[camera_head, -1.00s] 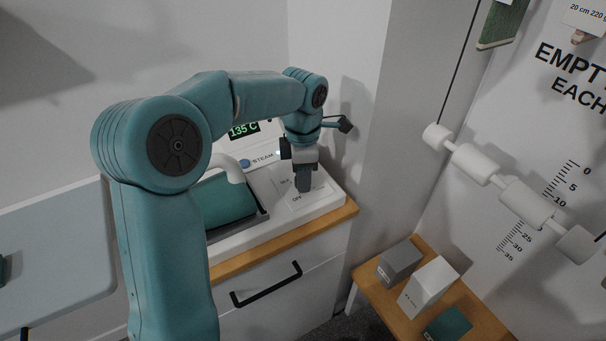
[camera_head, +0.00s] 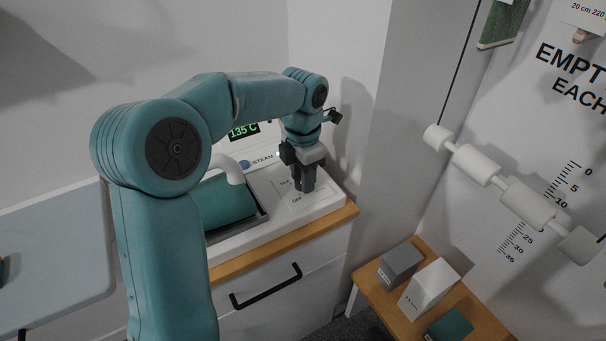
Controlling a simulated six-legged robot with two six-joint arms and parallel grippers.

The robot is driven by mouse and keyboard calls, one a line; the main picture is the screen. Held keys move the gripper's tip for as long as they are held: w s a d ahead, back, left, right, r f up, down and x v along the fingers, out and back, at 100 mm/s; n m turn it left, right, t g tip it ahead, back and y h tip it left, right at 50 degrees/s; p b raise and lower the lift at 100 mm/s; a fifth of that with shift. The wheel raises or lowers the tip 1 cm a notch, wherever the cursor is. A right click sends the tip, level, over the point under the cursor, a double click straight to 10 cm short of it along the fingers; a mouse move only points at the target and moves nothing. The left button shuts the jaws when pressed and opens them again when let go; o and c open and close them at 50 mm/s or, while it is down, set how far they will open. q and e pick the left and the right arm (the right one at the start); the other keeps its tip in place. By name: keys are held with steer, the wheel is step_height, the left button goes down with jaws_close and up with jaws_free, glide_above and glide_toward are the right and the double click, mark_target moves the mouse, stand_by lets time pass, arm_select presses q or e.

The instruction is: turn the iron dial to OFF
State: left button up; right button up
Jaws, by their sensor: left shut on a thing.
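The white iron station (camera_head: 262,229) stands on the wood-topped cabinet, with a green display (camera_head: 243,131) reading 135 C at its back. A dial label plate (camera_head: 291,201) lies on its right part, with OFF printed at its front left. My left gripper (camera_head: 306,187) points down over this plate and is shut on the dial. The jaws hide the dial, so its pointer setting cannot be read. My right gripper is not in view.
A teal iron-shaped block (camera_head: 224,201) lies in the station's tray, left of the gripper, beside a white curved spout (camera_head: 228,167). The wall is close behind. A low wooden table (camera_head: 384,312) at right holds small boxes (camera_head: 428,287).

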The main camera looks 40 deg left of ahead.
arm_select(q)
steer(key=shift+a+r, duration=0.1)
steer(key=shift+r, duration=0.05)
steer(key=o, duration=1)
steer(key=shift+o, duration=0.2)
step_height(320, 180, up, 16)
steer(key=p, duration=0.3)
steer(key=shift+s, duration=0.15)
